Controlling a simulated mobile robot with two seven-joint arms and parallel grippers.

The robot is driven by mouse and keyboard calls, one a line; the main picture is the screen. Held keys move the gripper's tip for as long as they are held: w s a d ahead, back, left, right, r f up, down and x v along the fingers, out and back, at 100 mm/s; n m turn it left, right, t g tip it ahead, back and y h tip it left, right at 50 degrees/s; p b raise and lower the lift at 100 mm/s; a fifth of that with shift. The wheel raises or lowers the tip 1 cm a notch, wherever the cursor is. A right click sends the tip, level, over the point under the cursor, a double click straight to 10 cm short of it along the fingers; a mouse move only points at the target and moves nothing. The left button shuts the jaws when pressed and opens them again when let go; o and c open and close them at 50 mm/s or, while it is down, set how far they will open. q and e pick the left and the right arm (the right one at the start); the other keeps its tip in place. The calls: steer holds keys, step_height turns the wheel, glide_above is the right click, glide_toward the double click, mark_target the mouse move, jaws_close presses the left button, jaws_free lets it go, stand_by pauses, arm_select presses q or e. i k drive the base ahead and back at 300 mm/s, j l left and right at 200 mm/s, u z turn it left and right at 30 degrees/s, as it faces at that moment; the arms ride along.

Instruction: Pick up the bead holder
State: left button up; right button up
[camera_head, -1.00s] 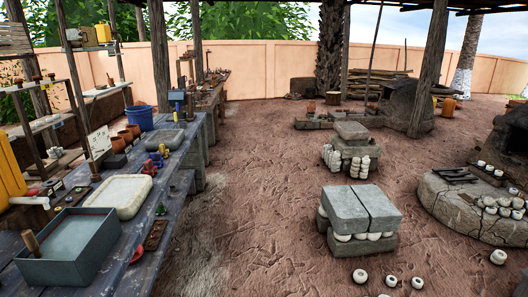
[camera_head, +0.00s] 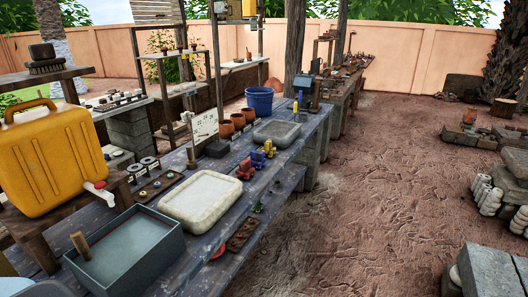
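I cannot tell for sure which thing is the bead holder. A small brown slab (camera_head: 243,234) with small marks lies at the front edge of the long blue-grey workbench, right of a pale shallow tray (camera_head: 200,202). A dark board with round pieces (camera_head: 158,187) lies behind the pale tray. Small red, blue and yellow figures (camera_head: 257,160) stand on the bench to the right. Neither of my grippers shows in the head view.
A grey open box (camera_head: 125,250) with a wooden-handled tool stands at the near bench end. A yellow water container (camera_head: 52,158) with a tap stands left on a wooden stand. A blue bucket (camera_head: 260,101) is farther back. Bare ground (camera_head: 350,210) lies right of the bench.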

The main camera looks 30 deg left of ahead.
mark_target(256, 157)
steer(key=i+u, duration=0.2)
steer(key=i, duration=0.45)
steer(key=i+l+u, duration=0.2)
steer(key=i, duration=0.45)
steer(key=i+l+u, duration=0.1)
steer(key=i+u, duration=0.3)
steer(key=i+l+u, duration=0.4)
steer(key=i, duration=0.2)
steer(key=j, duration=0.1)
